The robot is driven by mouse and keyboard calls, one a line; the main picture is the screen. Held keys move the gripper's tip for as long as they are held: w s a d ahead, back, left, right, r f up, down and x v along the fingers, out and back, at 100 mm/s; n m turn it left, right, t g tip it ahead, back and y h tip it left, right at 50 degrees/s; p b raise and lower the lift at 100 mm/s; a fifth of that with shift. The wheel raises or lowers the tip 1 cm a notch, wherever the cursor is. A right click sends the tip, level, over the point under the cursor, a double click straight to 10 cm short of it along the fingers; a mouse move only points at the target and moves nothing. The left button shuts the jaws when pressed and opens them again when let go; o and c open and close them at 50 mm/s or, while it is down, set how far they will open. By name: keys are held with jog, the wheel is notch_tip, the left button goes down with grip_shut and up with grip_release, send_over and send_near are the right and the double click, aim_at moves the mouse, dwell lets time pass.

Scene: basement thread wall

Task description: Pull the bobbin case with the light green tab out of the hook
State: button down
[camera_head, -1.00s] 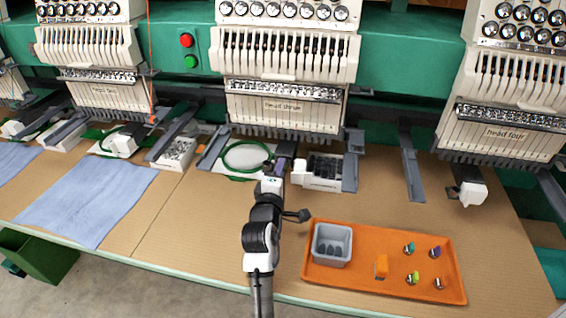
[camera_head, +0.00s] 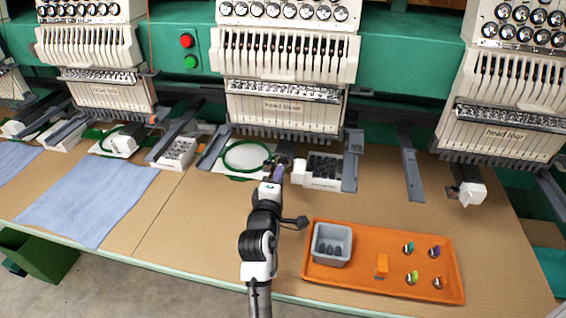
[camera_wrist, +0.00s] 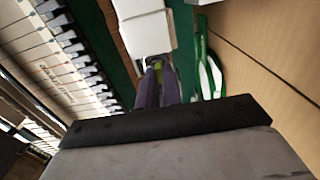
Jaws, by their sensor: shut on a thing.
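My gripper (camera_head: 279,172), with purple-grey fingers, is in front of the sewing arm under head three. In the wrist view its fingers (camera_wrist: 158,88) are close together, with the light green tab (camera_wrist: 157,70) of the bobbin case between their tips. The gripper is shut on this bobbin case, and the fingers hide most of it. The hook area lies just beyond the fingertips, at the end of the white sewing arm (camera_wrist: 147,33). I cannot tell whether the case is clear of the hook.
A green hoop (camera_head: 247,156) is left of my gripper, and a compartmented box (camera_head: 322,170) is right. The tabletop between tray and machine is clear.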

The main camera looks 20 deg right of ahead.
jog(key=shift+s+a, duration=0.3)
jog(key=shift+s, duration=0.15)
jog(key=shift+s+a+r+p, duration=0.3)
jog(key=shift+s+a+r, duration=0.05)
jog(key=shift+s, duration=0.2)
jog(key=shift+s+a+r+p, duration=0.3)
jog(key=shift+s+a, duration=0.1)
jog(key=shift+s, duration=0.15)
jog(key=shift+s+a+r+p, duration=0.3)
jog(key=shift+s+a+r, duration=0.05)
jog(key=shift+s, duration=0.2)
